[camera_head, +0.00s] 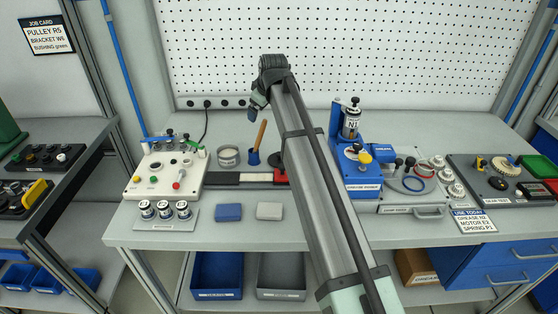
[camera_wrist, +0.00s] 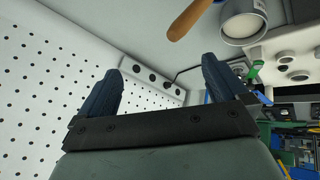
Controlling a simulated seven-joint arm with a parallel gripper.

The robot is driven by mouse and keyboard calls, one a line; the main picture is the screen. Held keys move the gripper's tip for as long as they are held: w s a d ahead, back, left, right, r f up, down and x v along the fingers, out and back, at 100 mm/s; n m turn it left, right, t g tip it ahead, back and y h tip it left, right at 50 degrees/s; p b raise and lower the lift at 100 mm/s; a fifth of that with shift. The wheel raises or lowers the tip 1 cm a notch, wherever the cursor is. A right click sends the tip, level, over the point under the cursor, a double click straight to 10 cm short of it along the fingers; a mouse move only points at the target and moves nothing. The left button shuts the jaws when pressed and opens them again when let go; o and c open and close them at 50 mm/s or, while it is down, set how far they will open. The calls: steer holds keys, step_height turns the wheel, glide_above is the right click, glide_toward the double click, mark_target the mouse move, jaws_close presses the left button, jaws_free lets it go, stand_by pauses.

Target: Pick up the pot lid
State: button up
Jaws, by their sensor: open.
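A round metal pot (camera_head: 229,156) stands on the bench left of my arm. It also shows in the wrist view (camera_wrist: 243,24), at the top right, with a pale round face inside its rim. I cannot tell whether that face is a lid or the contents. A dark flat piece (camera_head: 276,159) lies right of the pot, partly hidden by my arm; I cannot tell if it is the pot lid. My gripper (camera_wrist: 163,82) is open and empty, its two dark blue fingers apart. In the head view my gripper (camera_head: 259,104) is high, near the pegboard, apart from the pot.
A white fixture (camera_head: 165,181) is at left, a blue press (camera_head: 361,181) at right. Blue and pale blocks (camera_head: 229,212) lie in front. A socket strip (camera_head: 213,103) runs along the wall.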

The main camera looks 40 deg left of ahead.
mark_target(279, 157)
steer(key=w+d+f+g+h, duration=0.2)
steer(key=d+f+g+h, duration=0.15)
steer(key=d+h, duration=0.3)
steer(key=shift+t, duration=0.35)
step_height(279, 157, down, 14)
steer(key=shift+s+d+f, duration=0.1)
steer(key=shift+s+f, duration=0.05)
stand_by(0.3)
steer(key=c, duration=0.8)
